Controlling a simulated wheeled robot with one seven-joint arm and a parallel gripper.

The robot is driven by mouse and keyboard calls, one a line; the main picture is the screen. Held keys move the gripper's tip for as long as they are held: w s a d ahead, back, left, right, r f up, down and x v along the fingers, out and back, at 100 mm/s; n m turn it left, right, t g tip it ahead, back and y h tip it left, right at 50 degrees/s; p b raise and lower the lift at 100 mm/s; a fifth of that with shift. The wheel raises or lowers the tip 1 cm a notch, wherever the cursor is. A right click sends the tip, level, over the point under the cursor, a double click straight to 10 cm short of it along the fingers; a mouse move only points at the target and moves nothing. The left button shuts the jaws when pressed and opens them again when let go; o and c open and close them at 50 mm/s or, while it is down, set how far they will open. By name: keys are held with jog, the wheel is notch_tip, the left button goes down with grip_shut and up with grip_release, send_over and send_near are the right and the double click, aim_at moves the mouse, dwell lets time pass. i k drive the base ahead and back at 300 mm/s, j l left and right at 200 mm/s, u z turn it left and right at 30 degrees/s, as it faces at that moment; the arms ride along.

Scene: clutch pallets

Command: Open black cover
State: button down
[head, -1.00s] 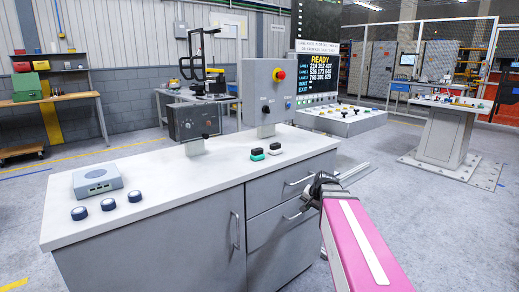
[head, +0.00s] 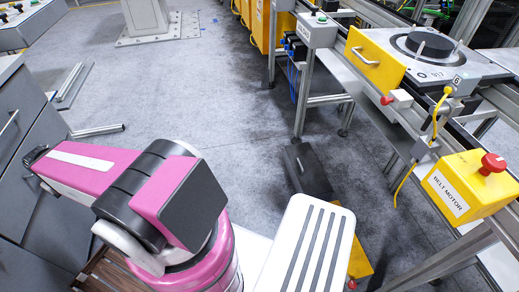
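No part is clearly marked as the black cover. A round black disc (head: 430,44) sits on a grey pallet marked 917 (head: 460,72) on the conveyor at the upper right. A long black box (head: 306,170) lies on the floor below the conveyor. My pink and black arm reaches to the left. My gripper (head: 36,157) shows as a small dark shape at its far end, by the grey cabinet, well away from the disc and the box. Its fingers are too unclear to tell open from shut.
A yellow panel with a handle (head: 377,57) stands in front of the pallet. A yellow belt motor box (head: 472,183) with a red button juts out at the right. The grey cabinet (head: 45,180) is close on the left. Grey floor (head: 200,90) lies open between.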

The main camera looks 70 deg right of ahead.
aim_at(312, 179)
jog(key=z, duration=3.3)
jog(key=i+l, duration=0.1)
jog(key=l, duration=0.15)
